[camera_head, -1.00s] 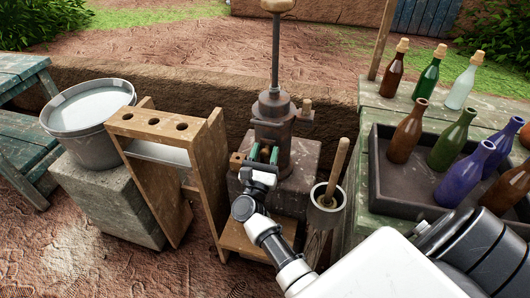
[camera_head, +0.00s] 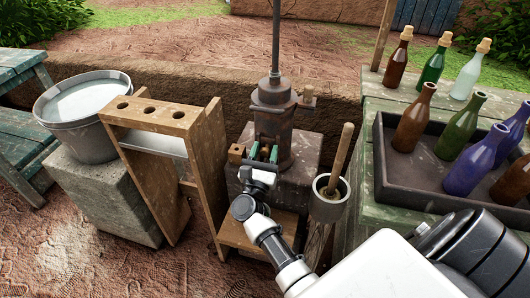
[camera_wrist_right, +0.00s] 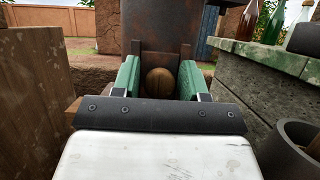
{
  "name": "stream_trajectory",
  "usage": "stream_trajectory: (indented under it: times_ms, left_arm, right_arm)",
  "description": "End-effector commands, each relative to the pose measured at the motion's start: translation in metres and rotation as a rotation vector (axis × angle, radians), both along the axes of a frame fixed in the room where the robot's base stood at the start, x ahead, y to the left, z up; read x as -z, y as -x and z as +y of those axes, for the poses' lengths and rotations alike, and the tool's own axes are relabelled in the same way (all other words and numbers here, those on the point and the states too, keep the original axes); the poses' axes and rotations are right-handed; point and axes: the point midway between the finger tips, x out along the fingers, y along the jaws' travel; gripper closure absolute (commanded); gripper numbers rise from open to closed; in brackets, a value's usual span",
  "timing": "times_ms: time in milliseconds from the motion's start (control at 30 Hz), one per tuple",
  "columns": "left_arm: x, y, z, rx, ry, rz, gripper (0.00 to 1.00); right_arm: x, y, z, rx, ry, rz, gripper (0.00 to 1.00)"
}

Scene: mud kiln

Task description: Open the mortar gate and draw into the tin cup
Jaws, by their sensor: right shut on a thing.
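The mortar machine is a rusty brown cylinder (camera_head: 272,105) with a tall rod, standing on a stone block. A round wooden knob (camera_wrist_right: 160,82) sits low on its front, which I take to be the gate's handle. My right gripper (camera_head: 264,153) reaches it from the front. Its green fingers (camera_wrist_right: 160,75) are shut on the knob, one on each side. In the head view the fingers hide the knob, and I cannot tell how far the gate is open. I cannot make out a tin cup. My left gripper is not in view.
A wooden rack with holes (camera_head: 165,115) and a grey bucket (camera_head: 92,148) stand left. A grey pot with a wooden stick (camera_head: 322,207) stands close right of my arm. Farther right, a dark tray (camera_head: 385,185) holds bottles on a green table (camera_head: 368,118).

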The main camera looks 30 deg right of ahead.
Motion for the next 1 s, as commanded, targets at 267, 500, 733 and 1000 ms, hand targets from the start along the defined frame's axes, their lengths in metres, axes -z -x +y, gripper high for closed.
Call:
stream_trajectory:
  times_ms: [267, 500, 733, 1000]
  left_arm:
    - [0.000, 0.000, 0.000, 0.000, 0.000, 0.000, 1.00]
    - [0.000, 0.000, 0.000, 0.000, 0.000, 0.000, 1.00]
    - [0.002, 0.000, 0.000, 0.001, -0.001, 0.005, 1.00]
    - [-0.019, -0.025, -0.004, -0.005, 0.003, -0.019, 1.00]
  right_arm:
    - [0.007, 0.001, 0.001, -0.002, -0.006, 0.012, 0.53]
    - [0.005, 0.001, 0.001, -0.002, -0.004, 0.009, 0.45]
    - [0.010, 0.007, 0.008, -0.003, -0.005, 0.010, 0.45]
    - [0.031, 0.039, 0.045, -0.004, -0.007, 0.011, 0.45]
